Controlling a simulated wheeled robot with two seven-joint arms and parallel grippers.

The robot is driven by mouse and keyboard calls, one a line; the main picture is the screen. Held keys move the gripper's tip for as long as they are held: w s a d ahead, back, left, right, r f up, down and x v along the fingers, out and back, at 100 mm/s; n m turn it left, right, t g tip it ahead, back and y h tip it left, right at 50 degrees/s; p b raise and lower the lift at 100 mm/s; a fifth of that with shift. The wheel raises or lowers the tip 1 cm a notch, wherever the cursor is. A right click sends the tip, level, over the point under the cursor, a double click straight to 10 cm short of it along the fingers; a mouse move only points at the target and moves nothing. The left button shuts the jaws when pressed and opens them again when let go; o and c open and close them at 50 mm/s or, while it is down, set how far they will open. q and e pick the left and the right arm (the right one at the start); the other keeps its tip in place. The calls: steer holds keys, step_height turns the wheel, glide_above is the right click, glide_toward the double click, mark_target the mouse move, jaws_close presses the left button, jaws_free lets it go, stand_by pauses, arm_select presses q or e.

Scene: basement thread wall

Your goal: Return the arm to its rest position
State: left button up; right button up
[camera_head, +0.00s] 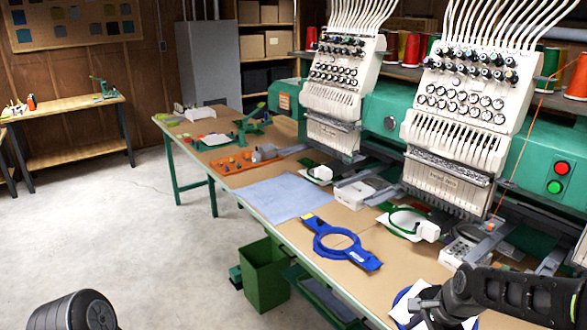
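My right arm comes in from the right edge in black. Its gripper (425,306) is low over the near end of the table, beside a white piece (402,304) with a blue curved edge. The fingertips are small and partly cut off by the frame's lower edge, so I cannot tell whether they are open or touching anything. A dark rounded link of my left arm shows at the bottom left; the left gripper is out of frame.
A long table (262,222) holds a blue hoop (338,242), a blue cloth (281,198) and a white-green hoop (408,222). Embroidery heads (462,100) stand behind. A green bin (264,275) is below the table. The concrete floor (120,225) at left is clear.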

steer(key=s+a+f+n+y, duration=0.1)
steer(key=s+a+f+n, duration=0.2)
steer(key=a+f+n, duration=1)
steer(key=s+a+f+g, duration=0.1)
steer(key=s+a+f, duration=0.3)
steer(key=s+f, duration=0.3)
steer(key=s+a+f+g+y, duration=0.1)
steer(key=s+a+f, duration=0.3)
steer(key=s, duration=0.9)
step_height(320, 180, down, 4)
steer(key=shift+a+r+g+y, duration=0.2)
steer(key=shift+g+y, duration=0.1)
steer(key=shift+g, duration=0.3)
